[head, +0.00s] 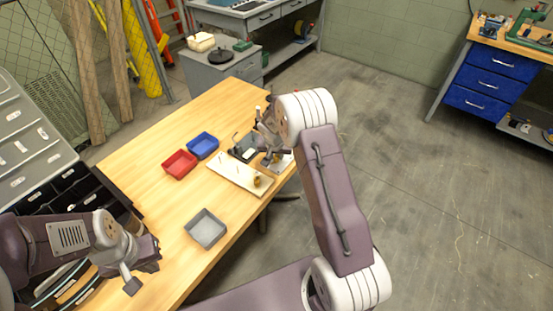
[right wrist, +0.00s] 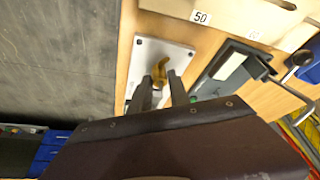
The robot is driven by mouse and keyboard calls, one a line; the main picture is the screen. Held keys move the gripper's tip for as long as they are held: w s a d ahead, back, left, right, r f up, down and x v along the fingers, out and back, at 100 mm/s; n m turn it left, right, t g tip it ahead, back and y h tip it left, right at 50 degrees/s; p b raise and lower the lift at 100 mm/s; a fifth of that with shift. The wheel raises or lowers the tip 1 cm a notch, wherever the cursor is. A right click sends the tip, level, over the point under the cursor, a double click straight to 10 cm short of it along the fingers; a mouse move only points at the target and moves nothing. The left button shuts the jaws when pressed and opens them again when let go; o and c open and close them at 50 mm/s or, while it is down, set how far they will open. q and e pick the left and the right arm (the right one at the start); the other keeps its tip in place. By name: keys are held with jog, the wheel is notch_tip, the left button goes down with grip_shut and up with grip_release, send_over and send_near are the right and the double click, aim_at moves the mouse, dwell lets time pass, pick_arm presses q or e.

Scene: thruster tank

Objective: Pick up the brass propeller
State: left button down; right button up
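The brass propeller (right wrist: 159,72) shows in the right wrist view on a pale metal plate (right wrist: 178,52) on the table. My right gripper (right wrist: 161,92) has its two dark fingers apart, with the propeller just beyond and between their tips. I cannot tell whether a finger touches it. In the head view my right gripper (head: 270,152) is low over the table's right edge and largely hides the propeller. My left gripper (head: 138,272) is at the lower left, over the near part of the table, away from the propeller; its finger opening is unclear.
A cream board (head: 228,171) with a small brass part (head: 257,181) lies beside the plate. A dark grey box (right wrist: 222,75) stands close right of the fingers in the wrist view. Red (head: 180,164), blue (head: 203,145) and grey (head: 205,229) bins stand on the wooden table (head: 140,170).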

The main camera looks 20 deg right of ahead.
aim_at(276, 162)
grip_shut()
dwell(1.0)
jog(key=shift+r, duration=0.1)
jog(key=shift+r, duration=0.35)
notch_tip(276, 162, up, 3)
jog(key=shift+w+r, duration=0.1)
jog(key=s+d+r+p, duration=0.1)
jog(key=s+d+r, duration=0.5)
jog(key=d, duration=0.3)
jog(key=shift+s+d+r, duration=0.3)
jog(key=shift+d+r, duration=0.1)
jog(key=shift+r, duration=0.05)
